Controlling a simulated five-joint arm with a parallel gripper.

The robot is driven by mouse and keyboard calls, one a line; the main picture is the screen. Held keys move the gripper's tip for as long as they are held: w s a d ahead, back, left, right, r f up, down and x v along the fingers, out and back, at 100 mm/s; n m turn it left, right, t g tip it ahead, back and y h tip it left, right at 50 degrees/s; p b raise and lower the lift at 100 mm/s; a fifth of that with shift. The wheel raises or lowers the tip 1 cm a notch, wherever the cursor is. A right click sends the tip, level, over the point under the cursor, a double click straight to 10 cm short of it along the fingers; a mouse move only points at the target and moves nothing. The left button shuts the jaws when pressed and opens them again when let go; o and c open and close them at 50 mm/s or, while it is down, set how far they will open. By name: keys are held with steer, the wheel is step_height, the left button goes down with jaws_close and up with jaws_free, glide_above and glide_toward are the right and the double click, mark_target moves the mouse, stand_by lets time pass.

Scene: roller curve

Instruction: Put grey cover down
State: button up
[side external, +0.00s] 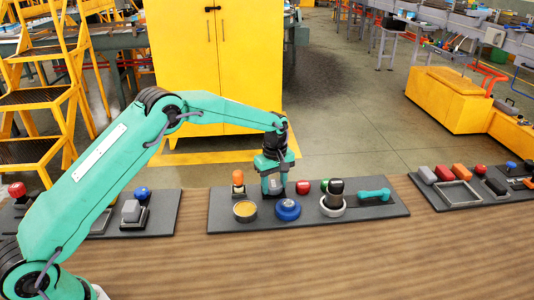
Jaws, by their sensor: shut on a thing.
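My gripper (273,188) points down over the back of the middle dark board (395,209). It is shut on a small greyish piece that I take as the grey cover (274,184); the fingers hide most of it. The piece is low, behind the blue round part (287,210). I cannot tell whether it touches the board.
On the same board are a yellow-topped round dish (245,211), an orange peg (238,181), a red piece (302,187), a black cylinder (335,190) in a pale ring and a teal handle (373,195). Boards with other parts lie to both sides.

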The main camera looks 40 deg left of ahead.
mark_target(275, 185)
steer(key=o, duration=1.3)
steer(key=shift+f, duration=0.1)
steer(key=shift+d+r, duration=0.15)
steer(key=shift+r, duration=2.95)
steer(key=shift+d+r, duration=0.1)
steer(key=shift+r, duration=2.95)
